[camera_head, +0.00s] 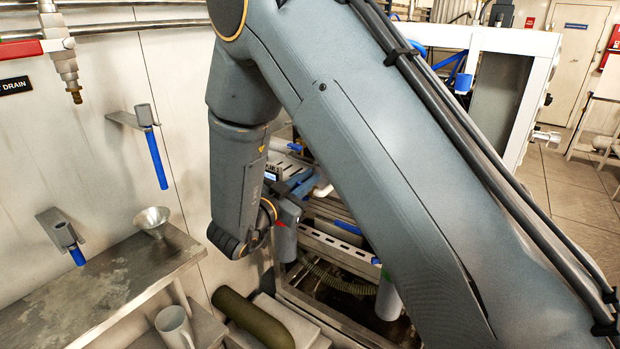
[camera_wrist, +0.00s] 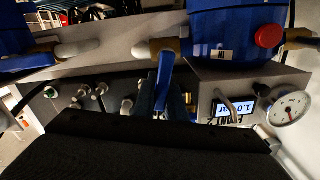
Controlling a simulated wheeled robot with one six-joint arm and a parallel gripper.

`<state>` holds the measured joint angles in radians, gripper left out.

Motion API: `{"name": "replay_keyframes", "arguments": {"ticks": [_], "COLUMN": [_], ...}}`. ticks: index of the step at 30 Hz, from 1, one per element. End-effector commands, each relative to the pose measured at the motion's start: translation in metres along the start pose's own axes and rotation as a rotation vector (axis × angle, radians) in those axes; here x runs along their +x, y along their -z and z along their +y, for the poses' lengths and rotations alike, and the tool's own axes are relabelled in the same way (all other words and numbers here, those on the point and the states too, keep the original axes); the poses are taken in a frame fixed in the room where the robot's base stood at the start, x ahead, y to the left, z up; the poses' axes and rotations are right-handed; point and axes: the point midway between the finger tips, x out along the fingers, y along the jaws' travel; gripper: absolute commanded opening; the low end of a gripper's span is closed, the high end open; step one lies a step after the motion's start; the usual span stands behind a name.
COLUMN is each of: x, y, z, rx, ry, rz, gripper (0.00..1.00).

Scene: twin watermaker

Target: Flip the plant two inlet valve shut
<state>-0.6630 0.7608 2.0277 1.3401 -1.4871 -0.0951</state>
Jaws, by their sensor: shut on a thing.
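In the wrist view, a blue valve lever (camera_wrist: 165,70) stands between the two dark fingers of my gripper (camera_wrist: 160,96), which is shut on it. The lever sits beside a brass and white pipe fitting (camera_wrist: 150,47) below a blue housing. A label, upside down and partly covered, seems to read "PLANT 2", next to a small lit display (camera_wrist: 235,108). In the head view, my arm covers most of the plant, and the fingers and lever cannot be made out.
A blue housing with a red knob (camera_wrist: 268,36) and a round gauge (camera_wrist: 290,106) are close to the right in the wrist view. Several small fittings line the panel at left. In the head view, a metal bench (camera_head: 110,280) with a funnel (camera_head: 152,220) stands left.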

Motion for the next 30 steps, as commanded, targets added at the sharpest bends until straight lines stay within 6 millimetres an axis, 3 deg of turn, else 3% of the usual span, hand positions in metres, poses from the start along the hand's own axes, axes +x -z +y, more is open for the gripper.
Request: {"name": "replay_keyframes", "arguments": {"ticks": [9,20,21,23,30], "x": [0.000,0.000,0.000,0.000,0.000], "y": [0.000,-0.001,-0.001,-0.002,-0.001], "z": [-0.012,-0.013,-0.013,-0.013,-0.014], "rx": [-0.245,-0.265,-0.265,-0.264,-0.263], "ry": [0.000,0.001,0.001,0.001,0.003], "rz": [0.000,0.000,0.000,0.000,0.000], "gripper": [0.00,0.00,0.18,0.28,0.30]}}
